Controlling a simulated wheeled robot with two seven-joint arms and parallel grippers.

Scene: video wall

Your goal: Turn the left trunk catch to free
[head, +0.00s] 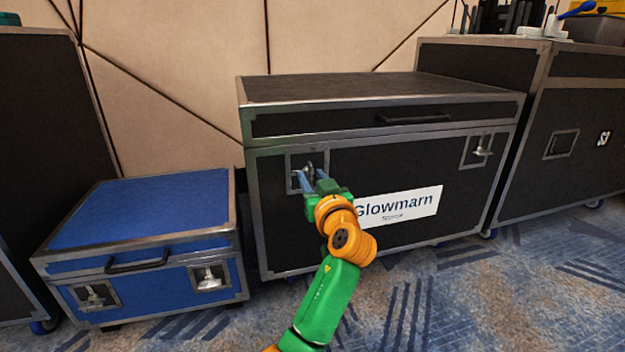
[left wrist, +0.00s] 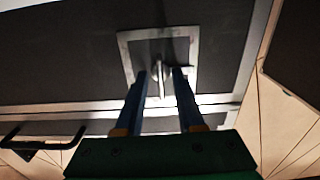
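The black trunk (head: 400,165), with a white "Glowmarn" label, stands in the middle of the head view with its lid down. Its left catch (head: 309,167) is a metal lever in a square metal plate, partly hidden by my gripper. The right catch (head: 481,151) is in full view. My left gripper (head: 311,177) is at the left catch, its blue fingers pointing at the plate. In the left wrist view the fingers are apart, one on each side of the catch lever (left wrist: 158,72), with a gap on both sides. My right gripper is not in view.
A lower blue trunk (head: 145,210) with two catches stands to the left. Another black case (head: 565,120) stands at the right, with items on top. A dark case (head: 50,150) is at the far left. Patterned carpet (head: 450,300) lies clear in front.

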